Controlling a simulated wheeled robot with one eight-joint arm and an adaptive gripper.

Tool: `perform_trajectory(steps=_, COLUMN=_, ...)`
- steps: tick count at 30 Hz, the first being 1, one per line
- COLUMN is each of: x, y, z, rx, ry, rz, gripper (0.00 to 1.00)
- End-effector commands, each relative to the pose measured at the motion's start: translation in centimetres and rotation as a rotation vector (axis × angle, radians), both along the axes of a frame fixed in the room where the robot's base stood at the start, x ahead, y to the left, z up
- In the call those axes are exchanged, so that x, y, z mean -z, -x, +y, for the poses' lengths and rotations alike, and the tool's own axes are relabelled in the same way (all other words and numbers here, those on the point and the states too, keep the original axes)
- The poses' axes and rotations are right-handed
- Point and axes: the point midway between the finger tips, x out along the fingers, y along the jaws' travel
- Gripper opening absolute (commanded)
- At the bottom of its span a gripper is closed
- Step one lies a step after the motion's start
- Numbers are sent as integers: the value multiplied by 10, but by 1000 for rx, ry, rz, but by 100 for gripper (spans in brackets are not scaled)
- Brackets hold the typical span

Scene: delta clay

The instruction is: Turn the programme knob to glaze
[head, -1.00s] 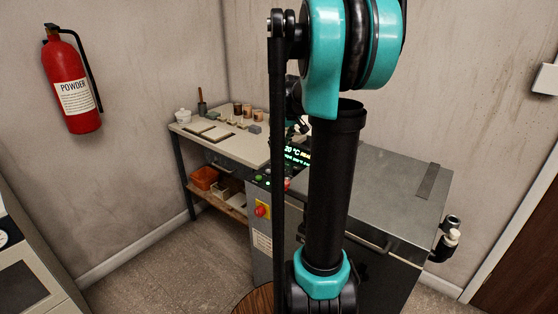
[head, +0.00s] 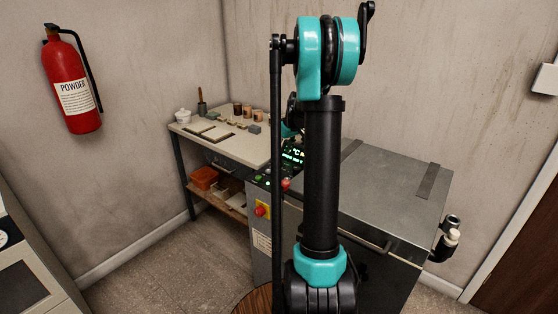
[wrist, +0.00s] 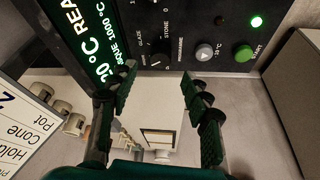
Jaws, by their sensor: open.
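The programme knob (wrist: 158,60) is a small dark knob on the black control panel (wrist: 178,28) in the wrist view. The labels GLAZE, STONE and PROGRAMME are printed around it. Its pointer setting is too small to read surely, though the display (wrist: 98,45) beside it seems to show bisque, 1000 °C. My gripper (wrist: 157,74) is open and empty. Its two fingers show to either side of the knob in the picture; I cannot tell whether they touch it. In the head view my arm covers part of the panel and the knob cannot be made out.
A grey button (wrist: 204,52), a green START button (wrist: 243,53) and a lit green lamp (wrist: 256,21) sit close to the right finger. The kiln (head: 390,190) stands beside a worktable (head: 250,148) with pots. A red button (head: 262,210) is on the kiln's front.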

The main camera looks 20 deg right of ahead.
Motion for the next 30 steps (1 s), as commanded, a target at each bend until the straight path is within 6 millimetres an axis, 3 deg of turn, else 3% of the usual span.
perform_trajectory(steps=3, x=21, y=-9, z=3, rx=-2, ry=1, rz=0, gripper=49)
perform_trajectory(steps=9, x=46, y=-18, z=6, rx=0, ry=0, rz=0, gripper=49)
perform_trajectory(steps=23, x=57, y=-22, z=8, rx=0, ry=0, rz=0, gripper=49)
perform_trajectory(steps=30, x=56, y=-22, z=8, rx=0, ry=0, rz=0, gripper=19)
